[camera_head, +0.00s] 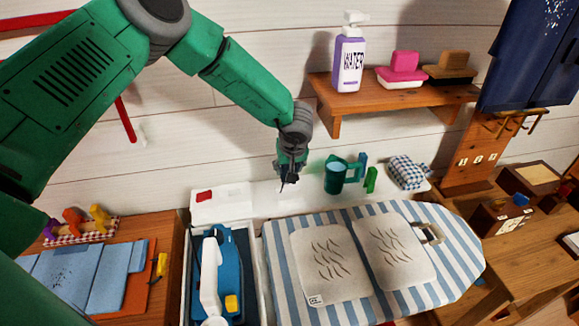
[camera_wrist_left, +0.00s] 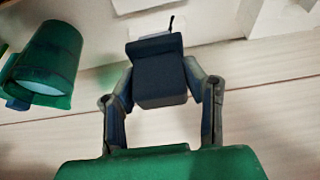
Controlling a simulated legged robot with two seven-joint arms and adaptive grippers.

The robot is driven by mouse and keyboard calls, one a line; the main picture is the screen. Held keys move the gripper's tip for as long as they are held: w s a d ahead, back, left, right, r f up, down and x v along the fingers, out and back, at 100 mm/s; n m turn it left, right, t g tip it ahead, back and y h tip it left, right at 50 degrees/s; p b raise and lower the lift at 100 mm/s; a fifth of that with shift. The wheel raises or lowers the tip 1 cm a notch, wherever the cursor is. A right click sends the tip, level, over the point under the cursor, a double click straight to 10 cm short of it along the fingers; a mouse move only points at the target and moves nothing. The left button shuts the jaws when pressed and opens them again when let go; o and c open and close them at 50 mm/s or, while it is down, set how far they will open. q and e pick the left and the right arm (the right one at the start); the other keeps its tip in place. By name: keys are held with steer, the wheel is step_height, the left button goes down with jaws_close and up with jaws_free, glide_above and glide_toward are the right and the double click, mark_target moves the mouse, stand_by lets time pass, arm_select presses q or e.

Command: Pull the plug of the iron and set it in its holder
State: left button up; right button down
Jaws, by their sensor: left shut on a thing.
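My left gripper (camera_head: 290,172) is shut on a dark block-shaped plug, in front of the white wall and above the back edge of the ironing board. In the left wrist view the plug (camera_wrist_left: 160,75) sits between both fingers, with a short thin black piece sticking out beyond it. The blue and white iron (camera_head: 212,275) lies in a white-rimmed holder (camera_head: 256,290) left of the board. A white box with a red patch (camera_head: 205,200) stands behind the iron. I cannot tell whether the plug touches anything behind it. My right gripper is not in view.
The striped ironing board (camera_head: 455,250) carries two pale cloths (camera_head: 330,265). A green cup (camera_head: 335,177) is close right of the gripper, and shows in the wrist view too (camera_wrist_left: 50,60). A wooden shelf (camera_head: 345,105) with a purple bottle (camera_head: 348,62) juts out at upper right.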

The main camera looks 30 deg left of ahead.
arm_select(q)
steer(key=shift+f+b, duration=1.75)
steer(key=shift+f, duration=0.95)
steer(key=shift+f, duration=0.1)
steer(key=o, duration=1.3)
steer(key=shift+c, duration=0.2)
steer(key=shift+r, duration=0.25)
steer(key=v, duration=1.1)
